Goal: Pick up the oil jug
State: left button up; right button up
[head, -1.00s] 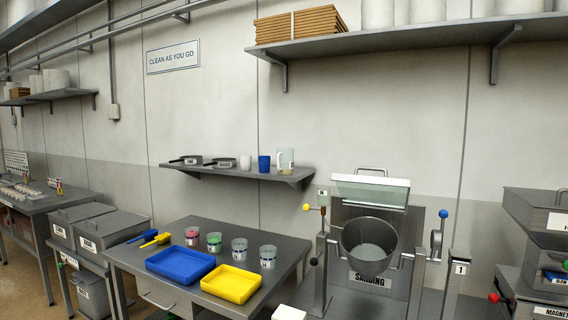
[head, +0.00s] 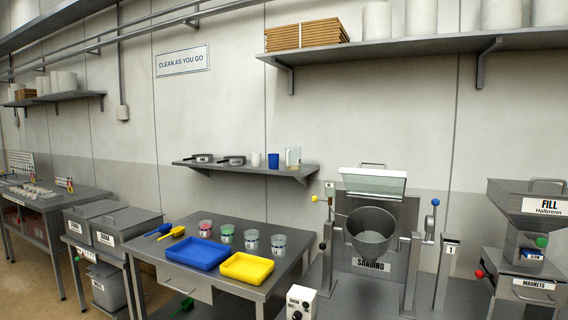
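The likely oil jug (head: 293,157) is a clear, pale jug standing upright at the right part of the small wall shelf (head: 245,169). It stands to the right of a blue cup (head: 273,160) and a white cup (head: 256,160). A yellowish content seems to show low in the jug, but it is small and hard to tell. Neither of my grippers is in the head view.
Below the shelf is a table (head: 290,253) with a blue tray (head: 198,253), a yellow tray (head: 246,267), several small cups and scoops. A sanding drum (head: 371,235) stands right of the table. Two dark pans (head: 231,161) sit on the shelf's left.

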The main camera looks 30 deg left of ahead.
aim_at(292, 153)
jog(key=k, duration=0.8)
jog(key=u, duration=0.7)
jog(key=i, duration=0.75)
jog(key=u, duration=0.95)
jog(key=i, duration=1.05)
jog(key=z, duration=0.45)
jog(key=i, duration=0.7)
jog(key=z, duration=1.2)
jog(key=i, duration=0.45)
jog(key=z, duration=0.45)
